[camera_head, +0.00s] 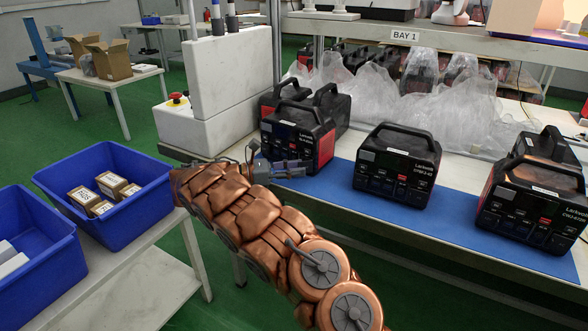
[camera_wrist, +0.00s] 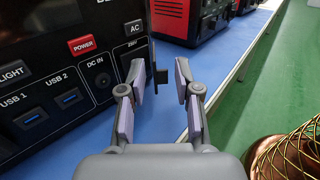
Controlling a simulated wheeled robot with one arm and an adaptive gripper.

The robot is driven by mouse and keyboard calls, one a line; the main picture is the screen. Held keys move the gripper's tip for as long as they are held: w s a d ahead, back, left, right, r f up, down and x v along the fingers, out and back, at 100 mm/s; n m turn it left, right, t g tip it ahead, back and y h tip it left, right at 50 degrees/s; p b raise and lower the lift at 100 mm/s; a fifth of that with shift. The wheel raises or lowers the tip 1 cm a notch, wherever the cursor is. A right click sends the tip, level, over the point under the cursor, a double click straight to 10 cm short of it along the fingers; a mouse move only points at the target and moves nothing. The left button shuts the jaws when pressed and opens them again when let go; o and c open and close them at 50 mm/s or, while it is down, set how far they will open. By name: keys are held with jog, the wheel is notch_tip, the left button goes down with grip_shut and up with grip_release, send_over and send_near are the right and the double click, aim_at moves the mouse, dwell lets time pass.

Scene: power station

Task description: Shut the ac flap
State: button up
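A black power station (camera_head: 298,140) with red sides stands at the left end of the blue mat, its front toward me. In the wrist view its front panel (camera_wrist: 60,75) shows a POWER button, a DC IN socket, USB ports and an AC label (camera_wrist: 134,28). The AC flap (camera_wrist: 152,60) sticks out from the panel beside that label, seen almost edge-on, with a small black tab. My gripper (camera_wrist: 160,80) is open and empty. Its left finger is close to the panel and flap; contact cannot be told. In the head view my gripper (camera_head: 282,168) is in front of this station.
Another power station (camera_head: 397,165) stands mid-mat, and more (camera_head: 535,195) stand at the right. Clear plastic wrapping (camera_head: 400,115) lies behind. Blue bins (camera_head: 150,172) sit on a white table at left. The blue mat (camera_head: 330,190) is bare along the front edge.

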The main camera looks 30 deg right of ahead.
jog(key=shift+a, duration=0.1)
dwell(0.3)
jog(key=shift+w+a, duration=0.3)
jog(key=shift+a, duration=0.3)
jog(key=shift+w+a, duration=0.1)
jog(key=shift+a, duration=0.5)
jog(key=shift+v, duration=0.8)
jog(key=shift+w+a+f, duration=0.1)
jog(key=shift+w+a, duration=0.05)
jog(key=shift+a, duration=0.3)
jog(key=shift+v, duration=1.1)
jog(key=shift+c, duration=0.3)
